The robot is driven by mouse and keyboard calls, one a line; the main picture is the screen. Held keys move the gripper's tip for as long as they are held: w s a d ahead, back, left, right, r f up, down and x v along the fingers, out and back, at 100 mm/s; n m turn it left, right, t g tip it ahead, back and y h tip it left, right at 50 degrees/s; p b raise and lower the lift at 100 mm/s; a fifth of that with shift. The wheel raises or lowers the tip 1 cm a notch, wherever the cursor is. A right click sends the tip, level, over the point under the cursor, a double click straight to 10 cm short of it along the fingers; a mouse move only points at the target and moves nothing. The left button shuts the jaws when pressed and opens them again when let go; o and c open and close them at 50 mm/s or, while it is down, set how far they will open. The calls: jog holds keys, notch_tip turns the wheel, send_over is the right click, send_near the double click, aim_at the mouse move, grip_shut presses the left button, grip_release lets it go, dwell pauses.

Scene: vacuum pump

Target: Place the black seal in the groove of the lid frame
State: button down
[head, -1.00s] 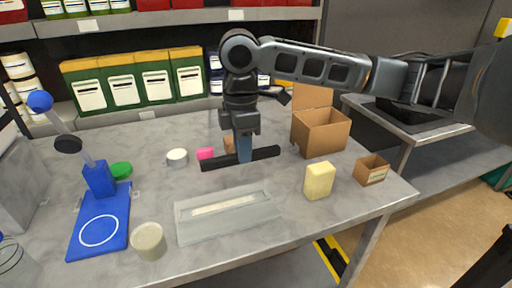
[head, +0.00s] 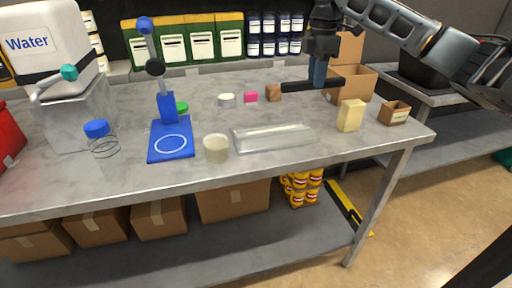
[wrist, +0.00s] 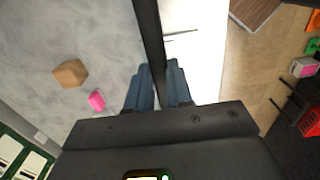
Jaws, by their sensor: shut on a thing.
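The black seal (head: 297,87) is a long, straight black bar. My gripper (head: 319,82) is shut on it near its middle, with blue fingers on both sides, and holds it roughly level above the table. In the wrist view the seal (wrist: 149,35) runs away from between the fingers (wrist: 158,88). The lid frame (head: 245,145) is a pale grey, flat rectangular piece lying near the table's front edge. A long, light strip along its middle looks like the groove. The seal is apart from the frame, up and to the right of it in the head view.
An open cardboard box (head: 356,84) stands close behind the seal. A yellow block (head: 351,116) and a small box (head: 394,113) are right of the frame. A cream jar (head: 216,148) and a blue stand (head: 170,145) are left. A pink block (head: 251,97) and brown block (head: 273,93) lie behind.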

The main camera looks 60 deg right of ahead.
jog(key=shift+w+a+f, duration=0.1)
jog(key=shift+a+f, duration=0.05)
jog(key=shift+a, duration=0.1)
jog(key=w+a+f, duration=0.2)
jog(key=w+a+f+p, duration=0.1)
jog(key=w+a+f, duration=0.1)
jog(key=w+a, duration=0.1)
jog(key=w+a+f, duration=0.2)
jog(key=w, duration=0.1)
jog(key=shift+a+f+p, duration=0.15)
jog(key=shift+f+p, duration=0.1)
jog(key=shift+p, duration=0.05)
jog(key=shift+w+f, duration=0.1)
jog(key=shift+f, duration=1.95)
jog(key=shift+f, duration=0.15)
jog(key=c, duration=1)
grip_release()
notch_tip(320, 180, up, 12)
jog(key=shift+r, duration=0.15)
